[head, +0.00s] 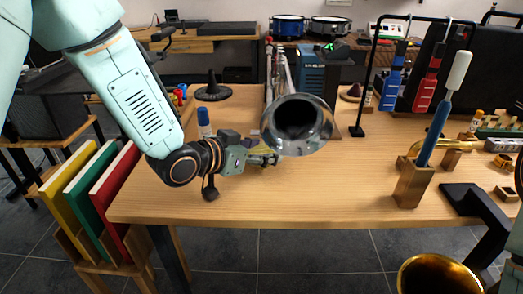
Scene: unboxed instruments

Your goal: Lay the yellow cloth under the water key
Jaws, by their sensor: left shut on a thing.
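A silver brass instrument stands on the wooden table, its bell (300,122) facing me and its long tubes (277,72) running back behind it. My left gripper (268,159) is just left of and below the bell, low over the table. It is shut on the yellow cloth (266,150), of which only a small dull-yellow bit shows by the fingers. The water key cannot be made out; the bell hides part of the tubing. Of my right arm only a piece shows at the right edge; its gripper is out of view.
A blue-capped bottle (204,122) stands behind my left wrist. A brass bell (440,275) is below the front edge. The table's front middle is clear.

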